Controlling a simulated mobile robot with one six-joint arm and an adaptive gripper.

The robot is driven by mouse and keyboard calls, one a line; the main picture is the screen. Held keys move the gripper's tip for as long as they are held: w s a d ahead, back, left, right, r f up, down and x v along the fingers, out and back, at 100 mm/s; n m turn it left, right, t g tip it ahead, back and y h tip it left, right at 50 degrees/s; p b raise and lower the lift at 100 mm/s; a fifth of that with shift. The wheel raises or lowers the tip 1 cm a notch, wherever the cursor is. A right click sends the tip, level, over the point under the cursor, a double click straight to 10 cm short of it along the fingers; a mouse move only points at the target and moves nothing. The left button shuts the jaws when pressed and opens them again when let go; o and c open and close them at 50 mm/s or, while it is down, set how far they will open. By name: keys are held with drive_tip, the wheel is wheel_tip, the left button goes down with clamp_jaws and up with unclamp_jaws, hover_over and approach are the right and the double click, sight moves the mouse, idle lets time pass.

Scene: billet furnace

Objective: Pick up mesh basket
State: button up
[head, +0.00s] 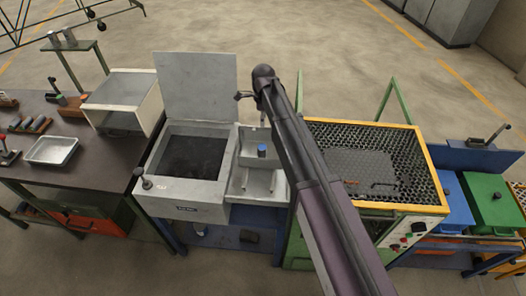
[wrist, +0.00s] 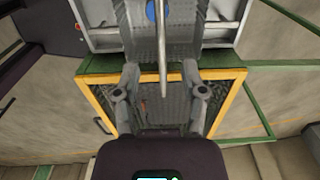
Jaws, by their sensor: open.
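The mesh basket (wrist: 180,42) shows in the wrist view as a grey, finely perforated body. A bright metal bar, apparently its handle, runs down the middle of it. My gripper (wrist: 160,78) is open, with one finger on each side of the bar's lower end. I see no finger touching the bar, but the depth between them is hard to judge. In the head view my arm crosses the middle and hides the gripper, and I cannot make out the basket.
A yellow-framed mesh station (head: 432,165) stands right of my arm and below the gripper. A grey washing unit (head: 205,195) with a raised lid stands to the left, beside a dark workbench (head: 90,110). Open floor lies behind.

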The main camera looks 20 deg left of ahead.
drive_tip(key=shift+w+a+f+b, duration=0.1)
drive_tip(key=shift+a+f+b, duration=0.05)
drive_tip(key=shift+f+b, duration=0.65)
drive_tip(key=shift+a+f+b, duration=0.1)
drive_tip(key=shift+f+b, duration=0.6)
drive_tip(key=shift+f, duration=0.15)
drive_tip(key=shift+f+b, duration=0.85)
clamp_jaws()
